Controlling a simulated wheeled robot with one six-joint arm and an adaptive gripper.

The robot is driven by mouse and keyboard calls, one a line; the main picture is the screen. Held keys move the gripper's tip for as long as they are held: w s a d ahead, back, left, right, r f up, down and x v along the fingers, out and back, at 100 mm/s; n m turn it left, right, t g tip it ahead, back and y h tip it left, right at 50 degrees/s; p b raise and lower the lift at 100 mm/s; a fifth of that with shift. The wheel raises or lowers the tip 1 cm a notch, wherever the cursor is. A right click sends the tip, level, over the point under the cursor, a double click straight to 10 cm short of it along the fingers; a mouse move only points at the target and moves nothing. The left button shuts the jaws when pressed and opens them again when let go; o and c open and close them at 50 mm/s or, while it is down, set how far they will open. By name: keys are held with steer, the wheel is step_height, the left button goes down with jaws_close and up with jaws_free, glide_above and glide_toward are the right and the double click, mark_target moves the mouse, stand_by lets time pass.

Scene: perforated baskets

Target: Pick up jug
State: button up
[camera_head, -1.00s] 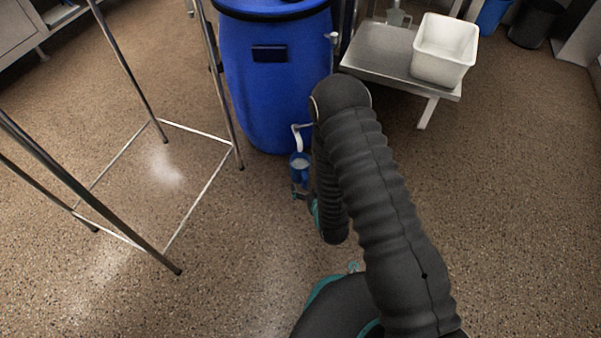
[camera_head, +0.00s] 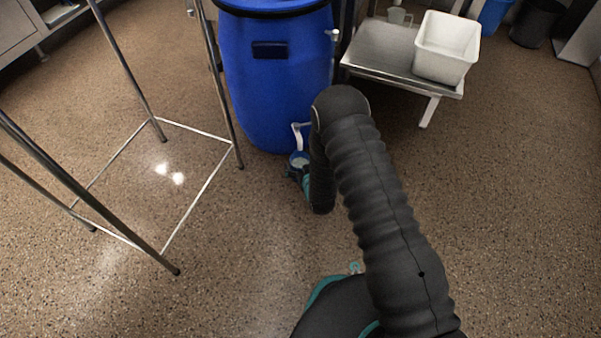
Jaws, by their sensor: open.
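My gripper (camera_head: 291,171) is at the jug's lower front side, open, and partly hidden by my dark arm. The gripper and jug overlap in the picture; I cannot tell whether the fingers touch it or stand around it.
The large blue drum (camera_head: 275,75) stands right behind the jug. A metal frame (camera_head: 205,190) stands on the left. A low steel table (camera_head: 378,48) at the back right bears a white basket (camera_head: 446,48) and a clear jug-like vessel (camera_head: 399,16). The right floor is clear.

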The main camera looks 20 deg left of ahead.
steer(key=shift+c, duration=0.3)
steer(key=c, duration=1.6)
steer(key=shift+r, duration=0.15)
